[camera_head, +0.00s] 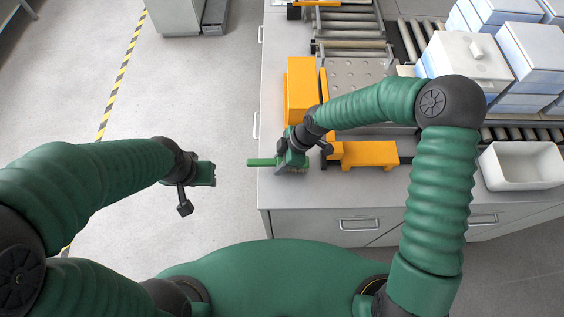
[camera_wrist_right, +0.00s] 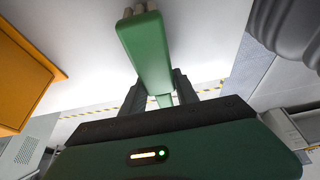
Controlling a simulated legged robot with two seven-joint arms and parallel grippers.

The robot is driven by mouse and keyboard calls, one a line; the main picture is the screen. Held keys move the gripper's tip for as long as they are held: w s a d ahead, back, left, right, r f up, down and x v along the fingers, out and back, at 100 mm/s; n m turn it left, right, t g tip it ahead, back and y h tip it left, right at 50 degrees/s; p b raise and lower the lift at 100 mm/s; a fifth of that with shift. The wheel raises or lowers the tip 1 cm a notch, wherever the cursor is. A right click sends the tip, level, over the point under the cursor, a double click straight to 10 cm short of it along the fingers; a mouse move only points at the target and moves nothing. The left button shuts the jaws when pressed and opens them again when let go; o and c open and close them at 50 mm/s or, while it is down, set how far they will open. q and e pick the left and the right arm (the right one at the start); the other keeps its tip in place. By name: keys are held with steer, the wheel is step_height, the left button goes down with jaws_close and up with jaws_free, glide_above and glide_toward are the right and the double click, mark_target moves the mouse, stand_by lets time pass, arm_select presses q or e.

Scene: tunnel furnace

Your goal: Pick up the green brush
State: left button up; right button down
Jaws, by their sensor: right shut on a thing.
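The green brush (camera_head: 261,162) is at the left end of the counter, its handle sticking out to the left past the counter's edge. In the right wrist view the brush (camera_wrist_right: 148,52) lies between the two dark fingers, with pale bristles at its top end. My right gripper (camera_head: 290,160) is shut on the brush, low over the counter top; I cannot tell whether the brush touches the counter. My left gripper (camera_head: 205,174) is out over the floor, left of the counter, apart from the brush. Its fingers are too unclear to tell their opening.
The grey counter (camera_head: 418,192) carries orange blocks (camera_head: 300,88) and an orange bracket (camera_head: 368,154) close to the right gripper. A white bin (camera_head: 522,166) stands at the right. White and blue boxes (camera_head: 530,45) are stacked behind on rollers. The floor at left is clear.

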steer(key=r, duration=0.1)
steer(key=s+r, duration=0.1)
steer(key=shift+s+a+r+b, duration=0.1)
steer(key=shift+r+b, duration=0.2)
steer(key=shift+b, duration=0.1)
steer(key=s+d+r, duration=0.1)
steer(key=s, duration=1.4)
steer(key=shift+r+b, duration=0.3)
steer(key=shift+b, duration=0.15)
steer(key=shift+w, duration=0.1)
